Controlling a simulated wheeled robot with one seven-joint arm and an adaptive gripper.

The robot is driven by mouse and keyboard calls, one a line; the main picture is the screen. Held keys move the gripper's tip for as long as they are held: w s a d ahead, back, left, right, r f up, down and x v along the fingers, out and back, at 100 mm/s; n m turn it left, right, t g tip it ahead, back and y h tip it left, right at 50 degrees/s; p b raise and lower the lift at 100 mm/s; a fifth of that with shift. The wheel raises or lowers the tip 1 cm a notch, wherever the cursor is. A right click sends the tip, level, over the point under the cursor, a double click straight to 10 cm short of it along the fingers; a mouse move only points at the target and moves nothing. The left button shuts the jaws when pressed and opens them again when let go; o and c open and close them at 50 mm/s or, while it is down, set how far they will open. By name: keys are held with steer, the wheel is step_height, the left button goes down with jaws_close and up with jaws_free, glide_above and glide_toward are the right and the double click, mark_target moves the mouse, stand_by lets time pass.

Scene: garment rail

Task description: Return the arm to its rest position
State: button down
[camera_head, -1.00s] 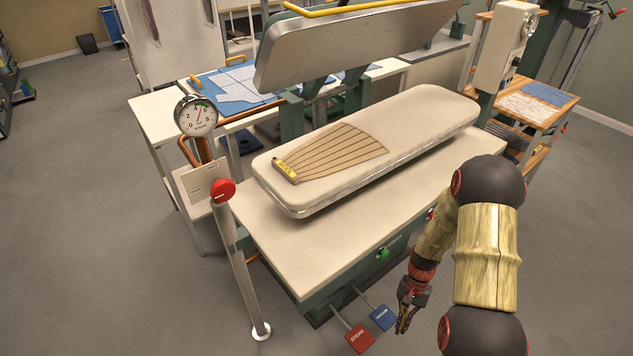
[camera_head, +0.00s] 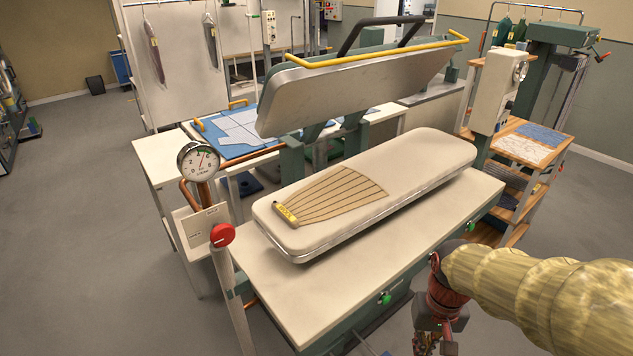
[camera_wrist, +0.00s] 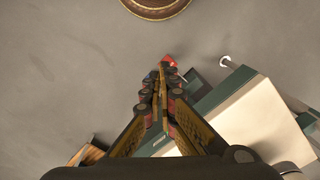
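My gripper (camera_wrist: 160,92) shows in the wrist view with its two fingers converging and the tips close together, with nothing visible held between them. In the head view my arm reaches in from the right edge, and the wrist hangs down in front of the press table's right part. The gripper end (camera_head: 428,343) is cut off by the bottom edge there. The wrist view looks down on grey floor, with the press table's pale top and green side (camera_wrist: 238,112) at right.
The pressing machine has a cream table (camera_head: 300,300), a padded lower bed (camera_head: 420,165) with a pleated tan piece (camera_head: 335,195), and a raised upper plate (camera_head: 350,90). A gauge (camera_head: 198,160) and red-button post (camera_head: 222,235) stand left. A wooden shelf unit (camera_head: 530,150) stands right.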

steer(key=s+a+r+t, duration=0.1)
steer(key=s+r+t, duration=0.2)
steer(key=r, duration=0.4)
steer(key=s+a+r+n+t, duration=0.1)
steer(key=s+a+r+t, duration=0.1)
steer(key=r, duration=0.6)
steer(key=shift+s+a+t, duration=0.15)
steer(key=shift+s+t, duration=0.35)
stand_by(0.5)
